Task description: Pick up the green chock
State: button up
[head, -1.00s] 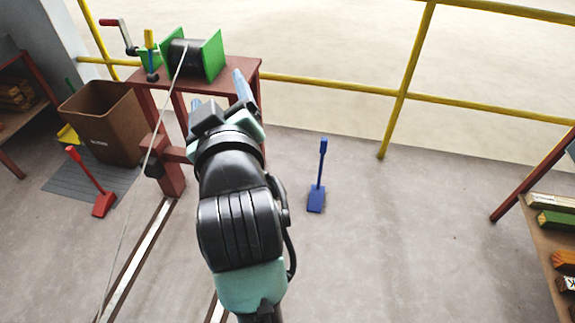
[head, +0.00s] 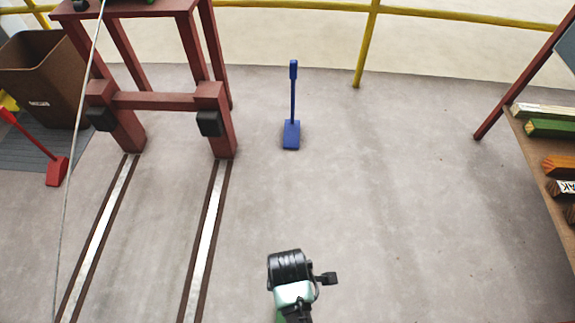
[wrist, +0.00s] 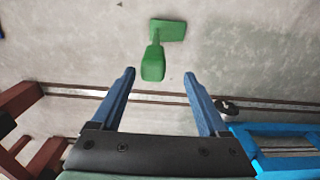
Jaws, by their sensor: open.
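The green chock (wrist: 167,30) shows in the wrist view at the top middle, on the concrete floor. It has a flat green block and a handle whose thick end (wrist: 153,66) points toward the camera. My gripper (wrist: 159,78) is open, with its two blue fingers spread apart and nothing between them that I can see held. The handle end appears just ahead of the gap between the fingertips; I cannot tell the exact distance. In the head view my arm covers the gripper, and I cannot make out the chock clearly there.
A blue chock (head: 291,134) stands on open floor and a red chock (head: 56,171) lies near the brown bin (head: 45,75). The dark red stand (head: 150,101) is at the rails (head: 211,230). A shelf with timber (head: 540,165) is at right. A blue frame (wrist: 275,137) shows at lower right.

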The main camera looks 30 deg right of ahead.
notch_tip(320, 180, down, 3)
jog(key=shift+w+f+b, duration=0.1)
jog(key=shift+f+b, duration=0.05)
jog(key=shift+b, duration=0.4)
jog(key=f+b, duration=0.2)
jog(key=f, duration=0.1)
jog(key=f+b, duration=0.1)
jog(key=f, duration=0.1)
jog(key=shift+w+d+f, duration=0.15)
jog(key=shift+w+d, duration=0.1)
jog(key=shift+d, duration=0.05)
grip_shut()
jog(key=shift+w, duration=0.1)
dwell(0.6)
